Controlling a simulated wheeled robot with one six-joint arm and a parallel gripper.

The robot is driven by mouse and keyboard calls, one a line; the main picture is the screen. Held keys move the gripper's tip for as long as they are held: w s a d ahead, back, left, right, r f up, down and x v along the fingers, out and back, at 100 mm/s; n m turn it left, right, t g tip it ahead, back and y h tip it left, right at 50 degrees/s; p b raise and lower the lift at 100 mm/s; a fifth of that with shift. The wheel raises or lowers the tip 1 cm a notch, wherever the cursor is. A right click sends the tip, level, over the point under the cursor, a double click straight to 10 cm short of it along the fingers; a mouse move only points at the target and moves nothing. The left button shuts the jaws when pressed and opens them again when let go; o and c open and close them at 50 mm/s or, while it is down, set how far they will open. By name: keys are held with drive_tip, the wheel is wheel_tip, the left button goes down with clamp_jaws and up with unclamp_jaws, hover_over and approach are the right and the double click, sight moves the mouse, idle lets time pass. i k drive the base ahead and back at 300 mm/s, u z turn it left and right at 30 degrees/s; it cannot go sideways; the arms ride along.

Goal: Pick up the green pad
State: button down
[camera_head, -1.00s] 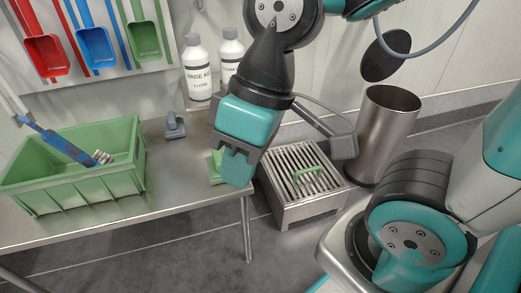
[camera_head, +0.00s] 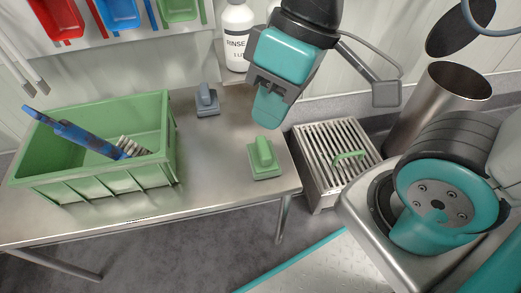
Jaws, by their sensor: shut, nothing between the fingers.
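The green pad (camera_head: 264,160) lies on the right end of the steel table (camera_head: 225,186), near its right edge. My gripper (camera_head: 268,116) hangs above and just behind the pad in the picture, fingers pointing down. The gripper is shut and empty, and looks apart from the pad. The pad is in full view.
A green crate (camera_head: 108,177) with a blue-handled brush (camera_head: 75,134) stands on the table's left. A grey pad (camera_head: 207,100) lies behind. A slatted steel box (camera_head: 318,172) with a green handle-like piece and a steel bin (camera_head: 436,105) stand right.

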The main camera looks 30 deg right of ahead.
sight(263, 158)
drive_tip(key=k, duration=0.5)
drive_tip(key=u, duration=2.1)
drive_tip(key=i, duration=1.2)
drive_tip(key=z, duration=3.2)
